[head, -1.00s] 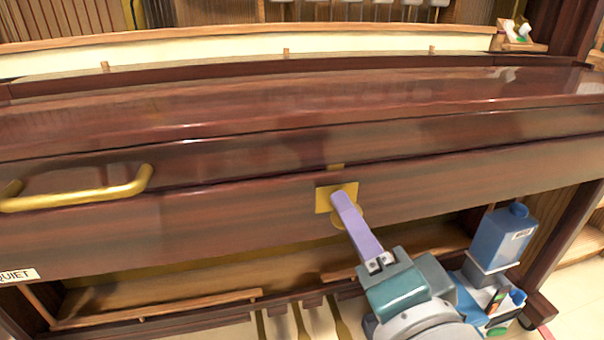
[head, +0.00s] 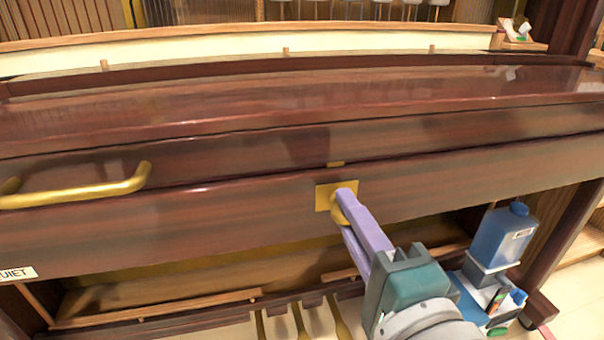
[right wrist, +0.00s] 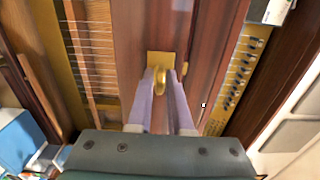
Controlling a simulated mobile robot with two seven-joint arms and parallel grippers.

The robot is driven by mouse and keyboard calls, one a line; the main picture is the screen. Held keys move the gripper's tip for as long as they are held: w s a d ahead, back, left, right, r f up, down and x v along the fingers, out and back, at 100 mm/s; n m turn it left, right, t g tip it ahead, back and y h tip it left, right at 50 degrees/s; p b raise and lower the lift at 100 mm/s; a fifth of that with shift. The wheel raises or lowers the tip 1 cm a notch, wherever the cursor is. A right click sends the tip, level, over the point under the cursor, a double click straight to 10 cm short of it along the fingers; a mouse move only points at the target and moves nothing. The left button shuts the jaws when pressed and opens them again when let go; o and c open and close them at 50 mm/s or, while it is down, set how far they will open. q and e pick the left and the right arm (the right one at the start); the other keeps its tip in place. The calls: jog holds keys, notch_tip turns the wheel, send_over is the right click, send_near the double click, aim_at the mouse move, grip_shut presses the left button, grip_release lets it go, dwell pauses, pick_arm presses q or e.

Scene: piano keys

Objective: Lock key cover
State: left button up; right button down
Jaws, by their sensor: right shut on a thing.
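The dark wooden key cover (head: 250,107) lies closed across the piano in the head view, with a gold bar handle (head: 85,194) at its left. Below its front edge is a square gold lock plate (head: 322,198) on the wooden front rail. A rounded gold key (right wrist: 160,84) stands out from the plate in the right wrist view. My right gripper (head: 345,210) is shut on the key, with one purple finger on each side of it; the fingers partly hide it. My left gripper is in neither view.
A blue jug (head: 502,235) and other bottles stand on a small stand at the lower right. A white label (head: 17,273) is on the rail at the far left. Gold pedals (head: 299,318) are below. A small tissue box (head: 517,36) sits at the upper right.

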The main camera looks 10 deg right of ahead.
jog(key=c, duration=0.9)
grip_release()
jog(key=s+p, duration=0.1)
jog(key=s, duration=0.9)
jog(key=shift+d, duration=0.15)
